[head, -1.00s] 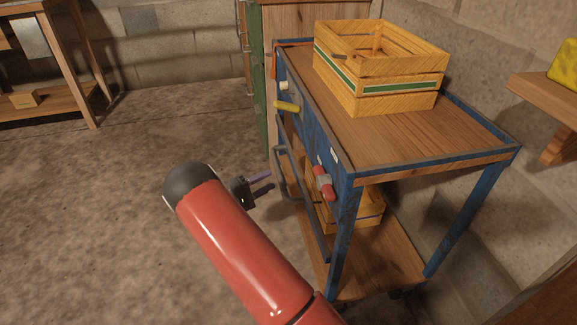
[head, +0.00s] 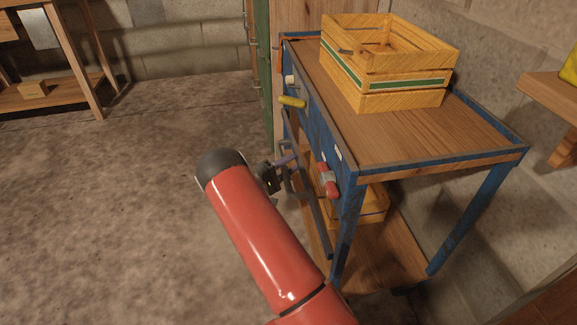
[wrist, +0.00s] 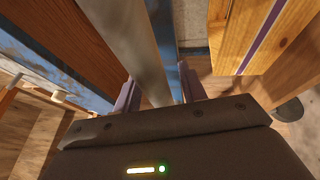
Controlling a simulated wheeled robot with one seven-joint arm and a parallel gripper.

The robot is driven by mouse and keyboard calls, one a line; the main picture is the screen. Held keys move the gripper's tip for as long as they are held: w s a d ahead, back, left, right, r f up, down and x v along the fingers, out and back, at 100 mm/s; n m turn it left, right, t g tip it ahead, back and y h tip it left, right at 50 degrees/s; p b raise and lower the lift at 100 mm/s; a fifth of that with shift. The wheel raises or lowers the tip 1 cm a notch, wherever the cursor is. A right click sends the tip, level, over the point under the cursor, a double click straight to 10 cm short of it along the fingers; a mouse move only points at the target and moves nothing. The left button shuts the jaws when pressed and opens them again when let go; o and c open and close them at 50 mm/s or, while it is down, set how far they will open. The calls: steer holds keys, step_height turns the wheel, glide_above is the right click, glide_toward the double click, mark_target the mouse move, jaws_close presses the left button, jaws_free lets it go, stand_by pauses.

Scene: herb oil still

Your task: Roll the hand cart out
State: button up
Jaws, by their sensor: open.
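The hand cart (head: 440,150) has a blue frame, a wooden top and a lower wooden shelf, and stands by the block wall at the right. A grey handle bar (head: 309,215) runs along its left side. My gripper (head: 287,161) is at the far part of this bar, with its fingers pointing towards the cart. In the wrist view the bar (wrist: 135,45) passes between the two open fingers (wrist: 160,88), which do not look closed on it. The cart's wheels are mostly hidden.
A slatted yellow crate (head: 400,98) with a green stripe sits on the cart's top, and another crate (head: 375,207) on its lower shelf. A yellow knob (head: 292,101) and a red one (head: 329,180) stick out from its side. Open floor (head: 130,210) lies to the left.

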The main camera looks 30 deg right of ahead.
jaws_close()
steer(key=shift+a, duration=0.15)
